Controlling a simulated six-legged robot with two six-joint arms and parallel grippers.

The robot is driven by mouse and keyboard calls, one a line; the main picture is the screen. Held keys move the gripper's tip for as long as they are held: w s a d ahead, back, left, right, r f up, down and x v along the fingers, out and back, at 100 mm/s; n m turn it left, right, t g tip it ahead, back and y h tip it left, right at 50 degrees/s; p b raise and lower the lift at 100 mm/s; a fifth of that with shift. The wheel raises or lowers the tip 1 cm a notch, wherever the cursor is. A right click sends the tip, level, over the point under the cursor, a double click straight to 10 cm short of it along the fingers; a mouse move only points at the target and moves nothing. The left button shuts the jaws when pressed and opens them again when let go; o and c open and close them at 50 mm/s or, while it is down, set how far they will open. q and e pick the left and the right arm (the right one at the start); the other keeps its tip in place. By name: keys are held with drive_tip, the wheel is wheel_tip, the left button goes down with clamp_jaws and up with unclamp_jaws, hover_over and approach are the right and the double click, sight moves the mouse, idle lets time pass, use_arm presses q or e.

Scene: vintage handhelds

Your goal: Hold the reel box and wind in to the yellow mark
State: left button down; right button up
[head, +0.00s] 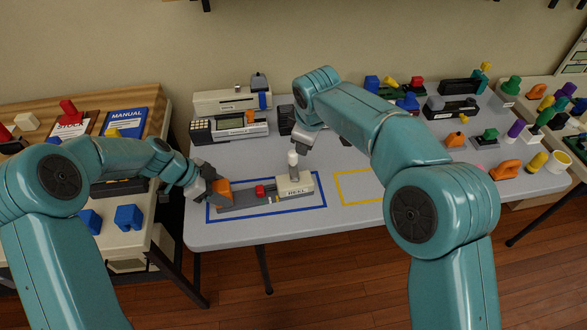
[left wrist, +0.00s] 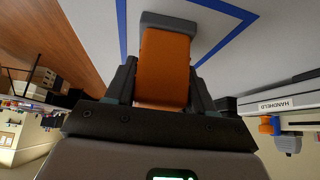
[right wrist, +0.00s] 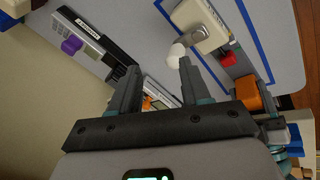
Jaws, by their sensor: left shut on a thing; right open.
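The reel box (head: 293,187) is a long grey body with a cream block marked REEL at its right end, lying inside a blue outline on the table. A red block (head: 260,190) sits on its track. A crank with a white knob (head: 293,158) stands up from the cream block. My left gripper (head: 210,190) is shut on the orange grip (left wrist: 164,65) at the box's left end. My right gripper (right wrist: 160,64) is open; the white knob (right wrist: 176,52) shows near one fingertip, and I cannot tell whether they touch.
A yellow outline (head: 345,188) on the table right of the box is mostly clear, with my right arm passing over it. Handheld devices (head: 230,122) stand behind. Several coloured pieces and an orange handle (head: 506,169) crowd the right. A side table with manuals (head: 127,122) stands left.

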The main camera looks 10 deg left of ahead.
sight(293, 154)
drive_tip(key=a+f+n, duration=0.1)
drive_tip(key=f, duration=0.2)
drive_tip(key=w+a+f+n, duration=0.1)
drive_tip(key=f, duration=0.2)
drive_tip(key=a+f+n+h, duration=0.1)
drive_tip(key=f, duration=0.2)
drive_tip(key=shift+w+a, duration=0.25)
drive_tip(key=shift+w, duration=0.15)
